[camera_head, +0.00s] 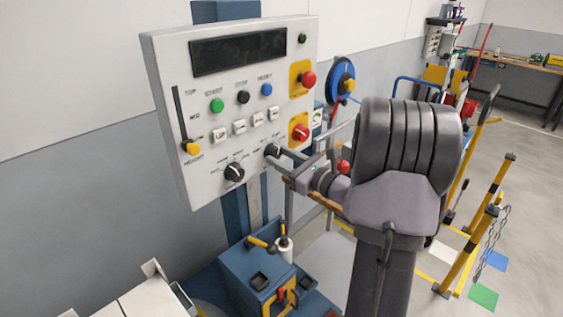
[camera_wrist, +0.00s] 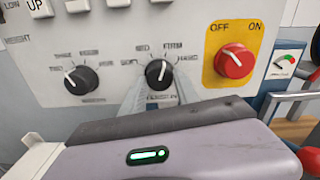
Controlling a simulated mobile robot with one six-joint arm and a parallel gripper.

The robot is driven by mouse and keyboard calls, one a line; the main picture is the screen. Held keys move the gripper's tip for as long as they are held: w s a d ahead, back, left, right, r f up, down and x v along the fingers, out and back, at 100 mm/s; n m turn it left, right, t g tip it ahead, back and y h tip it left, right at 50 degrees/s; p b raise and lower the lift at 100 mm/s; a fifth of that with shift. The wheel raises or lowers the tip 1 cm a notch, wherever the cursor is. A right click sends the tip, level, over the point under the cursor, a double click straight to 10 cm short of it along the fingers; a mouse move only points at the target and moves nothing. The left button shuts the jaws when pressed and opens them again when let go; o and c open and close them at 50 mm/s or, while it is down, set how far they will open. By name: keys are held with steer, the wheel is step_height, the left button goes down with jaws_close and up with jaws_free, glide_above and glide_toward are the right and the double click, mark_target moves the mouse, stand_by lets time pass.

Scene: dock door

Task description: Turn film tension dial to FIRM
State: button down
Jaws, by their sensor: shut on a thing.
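The film tension dial (camera_wrist: 158,74) is a black round knob with a white pointer line on the grey panel. In the wrist view its pointer stands nearly upright, leaning slightly right toward the word FIRM at its upper right. My gripper (camera_wrist: 155,92) reaches up to this dial, with its jaws shut on it. In the head view the dial (camera_head: 271,150) is at the panel's lower right edge, and my gripper (camera_head: 280,157) comes to it from the right. The labels below the dial are hidden by the gripper.
Another black dial (camera_wrist: 81,79) sits just left, its pointer up and left. A red OFF/ON switch (camera_wrist: 234,62) on a yellow plate is close on the right. White push buttons (camera_head: 239,127) and a yellow-knobbed slider (camera_head: 190,147) are on the panel.

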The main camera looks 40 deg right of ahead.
stand_by(0.4)
steer(key=c, duration=0.9)
jaws_free()
steer(key=s, duration=0.5)
steer(key=s+d+p, duration=0.1)
steer(key=s, duration=0.5)
steer(key=s+p, duration=0.1)
steer(key=s, duration=0.5)
steer(key=shift+s+d, duration=0.2)
